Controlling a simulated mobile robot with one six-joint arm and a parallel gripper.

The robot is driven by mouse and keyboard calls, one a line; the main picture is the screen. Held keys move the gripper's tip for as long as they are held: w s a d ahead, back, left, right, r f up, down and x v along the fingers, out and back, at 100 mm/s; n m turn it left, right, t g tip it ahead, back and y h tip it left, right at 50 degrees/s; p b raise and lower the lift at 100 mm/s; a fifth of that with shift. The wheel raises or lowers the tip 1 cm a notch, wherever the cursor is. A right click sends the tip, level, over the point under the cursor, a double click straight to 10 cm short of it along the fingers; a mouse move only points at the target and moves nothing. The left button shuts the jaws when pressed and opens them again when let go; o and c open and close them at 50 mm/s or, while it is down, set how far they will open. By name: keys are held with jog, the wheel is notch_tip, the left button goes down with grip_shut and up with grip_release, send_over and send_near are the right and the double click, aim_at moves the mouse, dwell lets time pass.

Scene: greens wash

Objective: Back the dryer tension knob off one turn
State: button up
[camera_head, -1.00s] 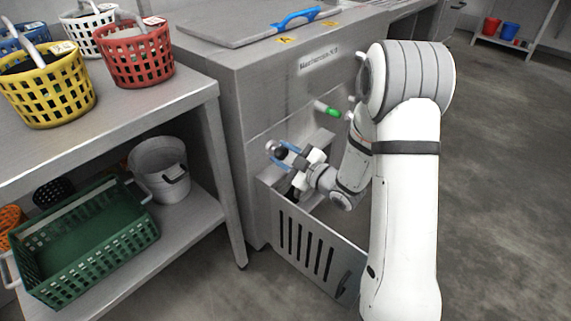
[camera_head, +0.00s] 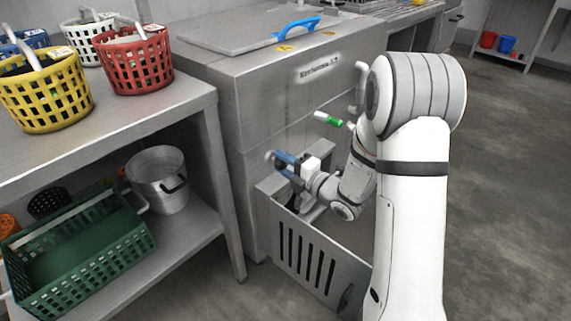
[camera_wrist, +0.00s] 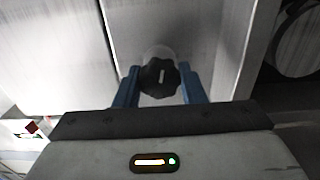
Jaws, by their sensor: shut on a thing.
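In the wrist view the black lobed tension knob (camera_wrist: 160,77), with a pale pointer line, sits between the two blue fingers of my gripper (camera_wrist: 158,88). The fingers are shut on it from both sides. The pointer line stands close to upright in that picture. In the head view my gripper (camera_head: 278,160) reaches in at the front of the grey steel dryer (camera_head: 290,105), above the slotted panel. The knob is hard to make out there, small and partly hidden by the blue fingers.
A slotted metal panel (camera_head: 315,258) stands out below my gripper. A green-ended handle (camera_head: 330,119) projects from the dryer above it. A steel shelf (camera_head: 190,120) at the left bears baskets, with a green crate (camera_head: 85,278) and metal pot below.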

jog(key=n, duration=0.4)
jog(key=shift+n, duration=2.2)
jog(key=o, duration=1)
jog(key=shift+p+v, duration=0.9)
jog(key=shift+v, duration=2.95)
